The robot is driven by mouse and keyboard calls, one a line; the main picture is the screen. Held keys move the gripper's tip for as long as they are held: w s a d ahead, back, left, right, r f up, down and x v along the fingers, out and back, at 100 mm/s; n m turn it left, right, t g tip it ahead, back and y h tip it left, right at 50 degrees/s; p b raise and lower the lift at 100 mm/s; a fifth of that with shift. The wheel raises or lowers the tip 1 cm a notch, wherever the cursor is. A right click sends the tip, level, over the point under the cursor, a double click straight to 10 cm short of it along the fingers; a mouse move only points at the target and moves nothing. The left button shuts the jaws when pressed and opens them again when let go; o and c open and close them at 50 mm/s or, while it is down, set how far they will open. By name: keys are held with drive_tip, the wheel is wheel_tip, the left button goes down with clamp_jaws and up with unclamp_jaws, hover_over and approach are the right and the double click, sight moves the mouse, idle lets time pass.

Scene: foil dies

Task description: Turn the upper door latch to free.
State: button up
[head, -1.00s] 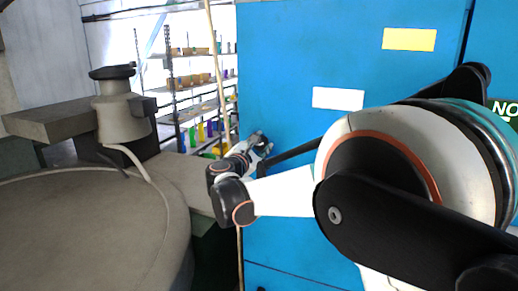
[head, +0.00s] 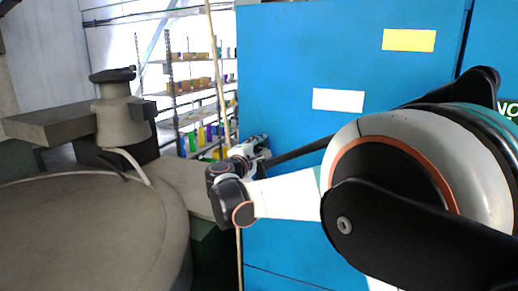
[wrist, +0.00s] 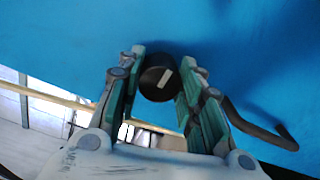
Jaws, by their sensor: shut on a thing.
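The upper door latch shows in the wrist view as a dark round knob (wrist: 158,80) with a short pale mark on its face, against the blue door (wrist: 215,30). My gripper (wrist: 163,68) is shut on it, with one green-padded finger on each side. In the head view my gripper (head: 262,146) is small, at the left edge of the blue door (head: 290,60), and it hides the latch there. I cannot tell from the mark alone whether the latch is free.
A bent dark handle (wrist: 262,130) stands out from the door right of my gripper in the wrist view. A thin pale pole (head: 216,70) runs up along the door's left edge. A large grey drum (head: 90,235) fills the lower left. Shelves (head: 190,95) stand behind.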

idle(0.3)
drive_tip(key=o, duration=1.1)
drive_tip(key=shift+c, duration=0.2)
drive_tip(key=v, duration=1.2)
